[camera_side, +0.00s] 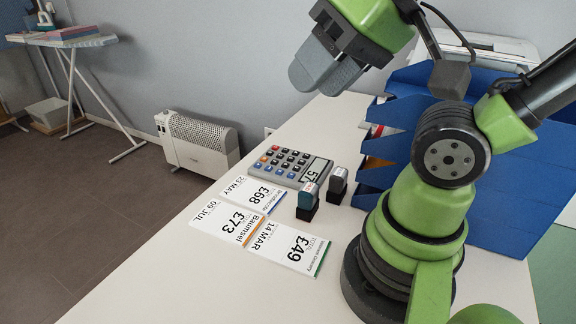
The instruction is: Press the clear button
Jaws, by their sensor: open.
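A grey calculator (313,186) lies on the white table, with dark, blue and red-orange keys and a display that reads 57. Its key labels are too small to read, so I cannot tell which key is the clear button. My gripper (322,79) is in the air above and beyond the calculator, near the top of the picture. Its two grey fingers point down and to the left. It is open, with nothing seen between the fingers, and it is clear of the calculator.
A teal stamp (308,196) and a grey stamp (338,181) stand close to the calculator's right side. Several receipt cards, including the £49 card (287,246), lie in front. Blue stacked trays (400,116) stand at the right. The table (190,265) is clear at the front left.

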